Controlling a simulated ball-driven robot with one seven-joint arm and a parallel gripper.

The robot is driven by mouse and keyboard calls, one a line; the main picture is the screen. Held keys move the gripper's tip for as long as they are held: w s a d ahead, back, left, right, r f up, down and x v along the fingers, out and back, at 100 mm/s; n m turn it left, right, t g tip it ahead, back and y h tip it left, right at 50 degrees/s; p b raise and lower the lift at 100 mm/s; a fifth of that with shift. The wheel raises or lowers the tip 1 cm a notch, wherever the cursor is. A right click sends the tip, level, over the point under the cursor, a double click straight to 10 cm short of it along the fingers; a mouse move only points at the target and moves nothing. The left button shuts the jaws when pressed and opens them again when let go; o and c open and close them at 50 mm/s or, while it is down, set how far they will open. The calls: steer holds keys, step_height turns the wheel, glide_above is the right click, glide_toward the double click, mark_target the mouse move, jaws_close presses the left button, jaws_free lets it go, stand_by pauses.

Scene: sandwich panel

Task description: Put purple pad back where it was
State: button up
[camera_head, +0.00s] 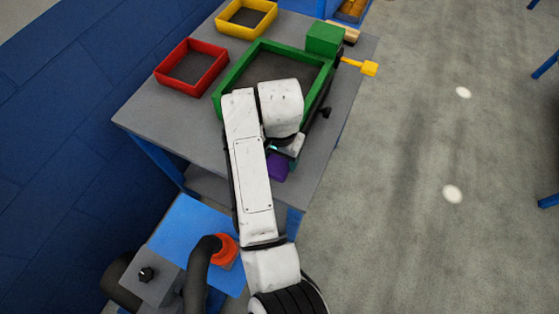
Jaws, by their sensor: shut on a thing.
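The purple pad (278,168) shows as a small dark purple block near the front right edge of the grey table. It is partly hidden by my white arm. My gripper (284,157) is mostly hidden behind my arm and lies right at the pad. It is shut on the pad. I cannot tell whether the pad touches the table or is held above it.
A large green-rimmed tray (227,82) lies behind my gripper, with a green block (324,37) at its far corner. A red tray (160,76) and a yellow tray (227,27) stand left and behind. A yellow handle (369,68) sticks out right. The grey table (150,120) is bare at front left.

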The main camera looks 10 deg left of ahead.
mark_target(280, 163)
steer(key=shift+w+f+p, duration=0.1)
steer(key=shift+f+p, duration=0.2)
steer(key=shift+f, duration=1.4)
steer(key=o, duration=0.9)
steer(key=shift+o, duration=0.2)
step_height(280, 163, up, 12)
steer(key=shift+r, duration=0.1)
